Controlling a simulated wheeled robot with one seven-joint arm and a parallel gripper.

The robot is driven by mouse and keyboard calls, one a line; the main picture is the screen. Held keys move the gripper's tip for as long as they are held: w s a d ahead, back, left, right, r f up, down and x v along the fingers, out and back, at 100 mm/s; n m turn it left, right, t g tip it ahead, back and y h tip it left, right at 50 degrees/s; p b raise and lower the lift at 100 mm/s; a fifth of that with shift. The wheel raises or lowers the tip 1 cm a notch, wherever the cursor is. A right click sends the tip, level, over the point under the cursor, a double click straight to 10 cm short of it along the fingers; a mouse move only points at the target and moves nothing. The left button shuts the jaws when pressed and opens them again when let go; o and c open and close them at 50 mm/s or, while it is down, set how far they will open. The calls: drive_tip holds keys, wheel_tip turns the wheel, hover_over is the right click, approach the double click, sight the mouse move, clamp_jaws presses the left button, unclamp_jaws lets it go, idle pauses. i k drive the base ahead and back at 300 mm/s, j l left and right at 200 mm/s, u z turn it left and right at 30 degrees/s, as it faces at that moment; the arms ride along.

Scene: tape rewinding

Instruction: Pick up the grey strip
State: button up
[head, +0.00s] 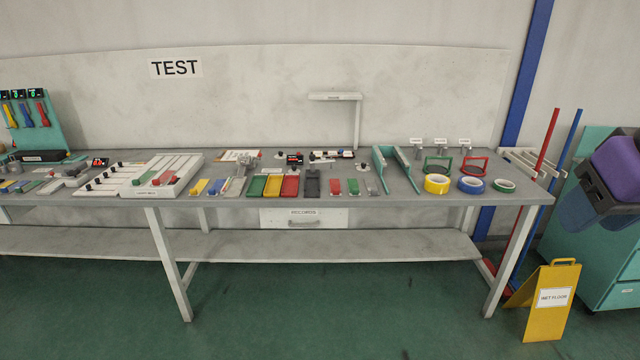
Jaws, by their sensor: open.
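Small strips lie along the front of the long grey workbench (400,196) in the head view. A narrow grey strip (371,184) lies right of a red strip (335,187) and a green strip (353,187). Another grey piece (227,187) lies right of a yellow strip (198,187) and a blue strip (215,187). Both grey pieces are small here, and I cannot tell which one is the task's strip. My gripper is not in view.
Green, yellow and red trays (272,186) and a dark tray (312,184) stand mid-bench. A yellow wet-floor sign (552,302) stands right. The floor before the bench is clear.

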sight(372, 189)
drive_tip(key=i+j+u, duration=0.25)
drive_tip(key=i, duration=0.85)
drive_tip(key=i+j+u, duration=0.2)
drive_tip(key=i, duration=0.9)
